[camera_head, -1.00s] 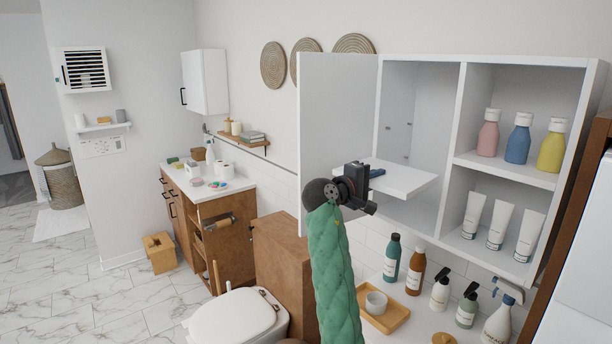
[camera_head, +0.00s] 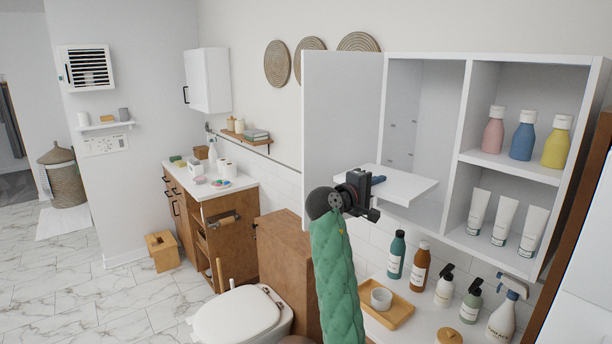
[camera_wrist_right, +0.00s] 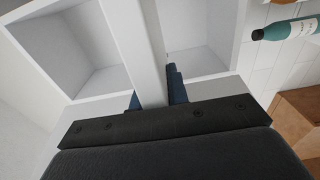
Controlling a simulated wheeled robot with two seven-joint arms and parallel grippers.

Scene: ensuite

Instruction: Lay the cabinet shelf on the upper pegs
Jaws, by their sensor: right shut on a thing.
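The cabinet shelf (camera_head: 408,187) is a white board, roughly level, at the open left compartment of the white wall cabinet (camera_head: 468,110). My right gripper (camera_head: 376,180) is shut on the shelf's near left edge. In the right wrist view the shelf (camera_wrist_right: 146,50) shows as a white strip between the blue fingers (camera_wrist_right: 157,95). Small pegs (camera_head: 392,125) show on the compartment's inner wall, higher in the picture than the shelf. The shelf hides part of the compartment's lower area; whether it touches the cabinet I cannot tell. My left gripper is not in view.
The open cabinet door (camera_head: 341,120) stands left of the compartment. Pink, blue and yellow bottles (camera_head: 524,137) and white tubes (camera_head: 504,220) fill the right compartment. Below are several bottles (camera_head: 420,268) and a wooden tray (camera_head: 390,312) with a cup.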

